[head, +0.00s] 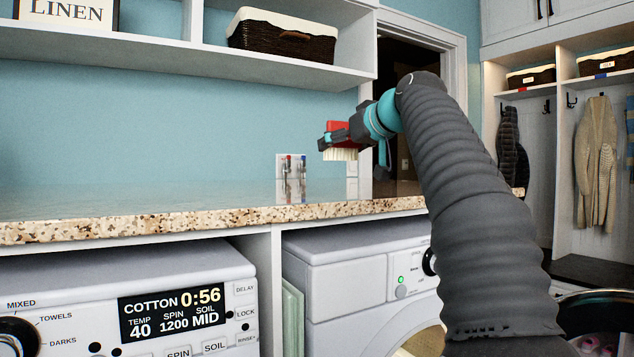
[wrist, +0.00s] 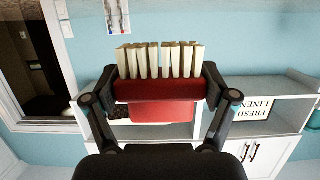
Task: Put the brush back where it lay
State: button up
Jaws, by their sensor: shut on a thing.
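The brush has a red back and cream bristles. In the wrist view the brush (wrist: 160,90) sits across my gripper (wrist: 160,88), with one finger pressed to each end. In the head view the brush (head: 341,154) is held in the air above the granite counter (head: 150,225), bristles facing down. My gripper (head: 338,136) shows there at the end of my grey arm, shut on the brush. The counter beneath looks bare apart from its right part near the wall.
A wall plate with taps (head: 291,179) is on the blue wall behind the counter. A shelf (head: 180,55) with a dark basket (head: 283,37) hangs above. Two white machines (head: 150,290) stand under the counter. A doorway (head: 400,75) opens behind my arm. The counter's left stretch is clear.

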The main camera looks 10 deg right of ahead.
send_over(317, 197)
notch_tip(317, 197, down, 4)
jog(key=shift+w+r, duration=0.15)
jog(key=shift+r, duration=0.1)
jog(key=shift+f+b, duration=0.75)
jog(key=shift+f, duration=1.25)
jog(key=shift+f, duration=0.15)
jog(key=shift+f, duration=0.15)
jog(key=o, duration=1.1)
